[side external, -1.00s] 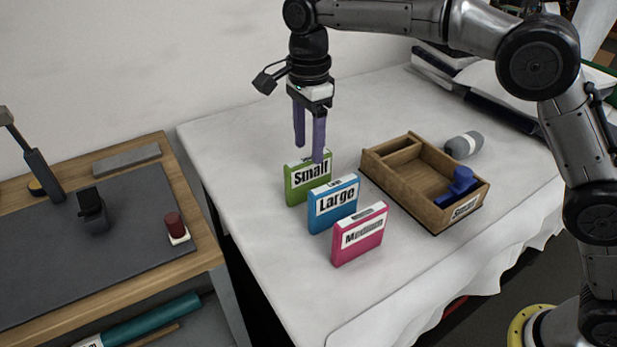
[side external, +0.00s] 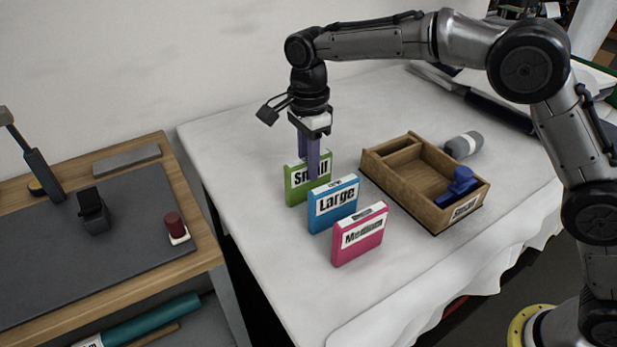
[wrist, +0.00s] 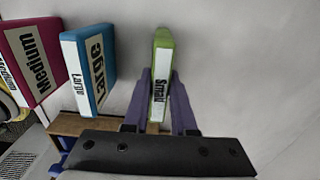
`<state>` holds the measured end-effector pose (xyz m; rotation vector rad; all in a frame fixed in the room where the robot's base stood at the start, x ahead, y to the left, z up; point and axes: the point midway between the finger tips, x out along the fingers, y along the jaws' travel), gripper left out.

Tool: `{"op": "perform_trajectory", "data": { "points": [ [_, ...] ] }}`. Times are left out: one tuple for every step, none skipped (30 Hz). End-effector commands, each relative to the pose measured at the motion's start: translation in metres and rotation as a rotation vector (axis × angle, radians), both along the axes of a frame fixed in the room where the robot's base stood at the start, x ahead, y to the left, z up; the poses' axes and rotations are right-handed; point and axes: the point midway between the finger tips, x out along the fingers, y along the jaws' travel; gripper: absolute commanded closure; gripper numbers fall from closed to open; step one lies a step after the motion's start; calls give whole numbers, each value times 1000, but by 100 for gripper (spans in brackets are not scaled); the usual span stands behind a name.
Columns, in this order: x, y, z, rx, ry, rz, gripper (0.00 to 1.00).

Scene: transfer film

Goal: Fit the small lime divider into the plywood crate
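The small lime divider (side external: 297,189) stands upright on the white table, its label reading "Small". My gripper (side external: 309,174) reaches down over its top edge, with one purple finger in front of the label and one behind. In the wrist view the fingers (wrist: 161,85) lie close along both sides of the lime divider (wrist: 164,38); the gripper looks shut on it. The divider's base appears to be on the table. The plywood crate (side external: 412,185) is to the right, with a narrow compartment at its far left end and a "Small" label on its near right end.
A blue "Large" divider (side external: 322,222) and a pink "Medium" divider (side external: 343,255) stand in a row towards the front. A blue object (side external: 461,184) lies inside the crate's right part. A grey cylinder (side external: 464,145) lies behind the crate. The table's front is clear.

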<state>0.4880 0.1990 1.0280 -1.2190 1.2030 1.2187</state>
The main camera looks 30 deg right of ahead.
Motion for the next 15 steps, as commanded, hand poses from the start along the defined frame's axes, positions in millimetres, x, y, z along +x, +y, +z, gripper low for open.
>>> {"op": "perform_trajectory", "data": {
  "points": [
    [0,0,0,0,0,0,90],
    [0,0,0,0,0,0,96],
    [0,0,0,0,0,0,100],
    [0,0,0,0,0,0,100],
    [0,0,0,0,0,0,100],
    [0,0,0,0,0,0,100],
    [0,0,0,0,0,0,100],
    [0,0,0,0,0,0,100],
    [0,0,0,0,-1,0,100],
    [0,0,0,0,-1,0,100],
    [0,0,1,0,-1,0,100],
    [0,0,1,0,-1,0,100],
    [0,0,1,0,-1,0,100],
    [0,0,1,0,-1,0,100],
    [0,0,2,1,-1,0,100]
  ]
}}
